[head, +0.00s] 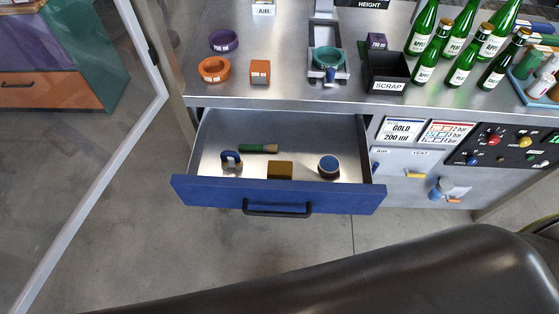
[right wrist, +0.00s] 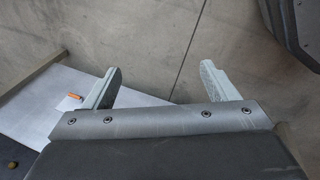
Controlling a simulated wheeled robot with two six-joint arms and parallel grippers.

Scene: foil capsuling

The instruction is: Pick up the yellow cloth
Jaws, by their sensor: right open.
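The yellow cloth (head: 280,169) looks like a small folded, dark-yellow block. It lies in the open blue-fronted drawer (head: 345,198), near the middle of the drawer's front panel. The panel partly hides its lower edge. My right gripper (right wrist: 162,70) shows in the right wrist view, with its two pale fingers wide apart and nothing between them. Grey floor lies beyond the fingers. Neither gripper shows in the head view, so I cannot tell the right gripper's exact distance from the cloth.
The drawer also holds a green-handled tool (head: 258,148), a blue-and-white item (head: 231,159) and a round blue-topped tin (head: 328,166). Above are the bench top (head: 290,92), a black scrap bin (head: 386,72) and several green bottles (head: 424,68). A pale frame (head: 92,150) stands left.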

